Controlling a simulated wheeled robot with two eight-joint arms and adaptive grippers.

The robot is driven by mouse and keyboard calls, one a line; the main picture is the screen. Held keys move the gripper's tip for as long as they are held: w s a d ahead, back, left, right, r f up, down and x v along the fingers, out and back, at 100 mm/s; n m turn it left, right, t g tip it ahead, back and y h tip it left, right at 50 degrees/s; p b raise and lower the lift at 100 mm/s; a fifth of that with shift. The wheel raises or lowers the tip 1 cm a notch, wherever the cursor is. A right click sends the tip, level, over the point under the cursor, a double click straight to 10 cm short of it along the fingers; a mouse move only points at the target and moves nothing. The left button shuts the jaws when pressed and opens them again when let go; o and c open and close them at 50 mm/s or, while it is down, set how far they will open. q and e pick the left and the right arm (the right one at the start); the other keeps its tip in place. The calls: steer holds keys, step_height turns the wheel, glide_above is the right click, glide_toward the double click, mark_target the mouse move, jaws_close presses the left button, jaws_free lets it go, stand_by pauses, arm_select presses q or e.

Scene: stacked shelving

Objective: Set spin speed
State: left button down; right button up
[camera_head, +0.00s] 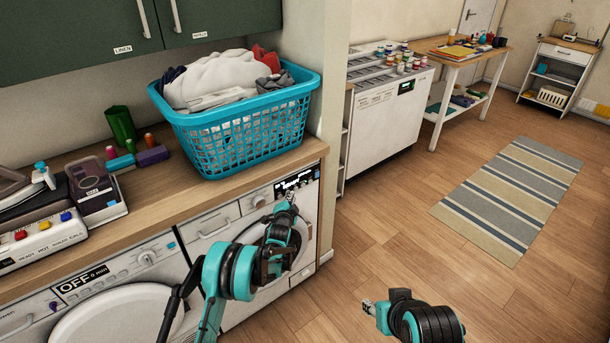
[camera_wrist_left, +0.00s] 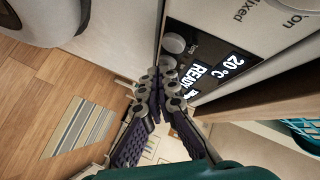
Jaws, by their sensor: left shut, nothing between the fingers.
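The right-hand white washing machine (camera_head: 213,247) stands under the wooden counter. A round pale button (camera_wrist_left: 174,43) sits beside the text. A dial (camera_head: 258,200) is on the panel to the left. My left gripper (camera_head: 291,200) is in front of the panel, just below the display. In the wrist view its fingertips (camera_wrist_left: 160,80) are together and empty, close to the display's edge; contact cannot be told. My right arm shows at the lower right; its fingers are unclear. No spin-speed label is readable.
A turquoise laundry basket (camera_head: 245,132) stands on the counter (camera_head: 165,190) above the machine. A second machine (camera_head: 150,273) at left shows "OFF 0 min" on its display (camera_head: 80,283). A wall end (camera_head: 335,90) borders the right side. Open floor (camera_head: 400,240) lies beyond, with a striped rug (camera_head: 510,195).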

arm_select(q)
steer(key=shift+s+d, duration=0.35)
steer(key=shift+s, duration=0.05)
steer(key=s+d, duration=0.1)
steer(key=s, duration=0.1)
steer(key=s+d, duration=0.2)
steer(key=s, duration=0.1)
steer(key=shift+d, duration=0.2)
stand_by(0.7)
